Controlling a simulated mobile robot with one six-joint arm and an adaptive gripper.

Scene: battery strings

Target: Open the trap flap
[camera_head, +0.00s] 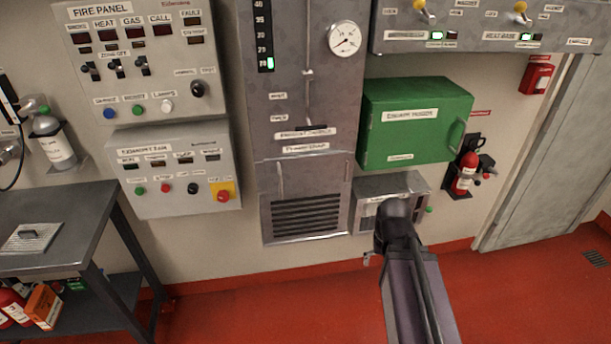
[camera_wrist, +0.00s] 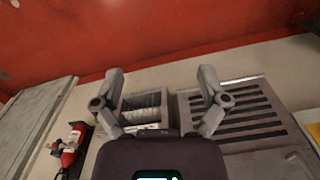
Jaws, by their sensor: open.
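No label that I can read says trap flap. A small grey box (camera_head: 366,190) hangs low on the wall under the green cabinet, partly hidden by my arm. In the wrist view it (camera_wrist: 143,105) shows between and beyond my fingers, with a dark ribbed face; whether a flap there is open or shut I cannot tell. A louvred grey panel (camera_head: 305,216) with a thin vertical handle (camera_head: 279,178) is left of it, also in the wrist view (camera_wrist: 242,112). My gripper (camera_wrist: 161,76) is open and empty, its fingers spread in front of the wall. My arm hides it in the head view.
The green cabinet (camera_head: 415,127) and a red extinguisher (camera_head: 465,172) are above and right of the box. A dark metal table (camera_head: 85,205) stands at the left. Control panels (camera_head: 135,60) line the wall. The red floor (camera_head: 270,300) in front is clear.

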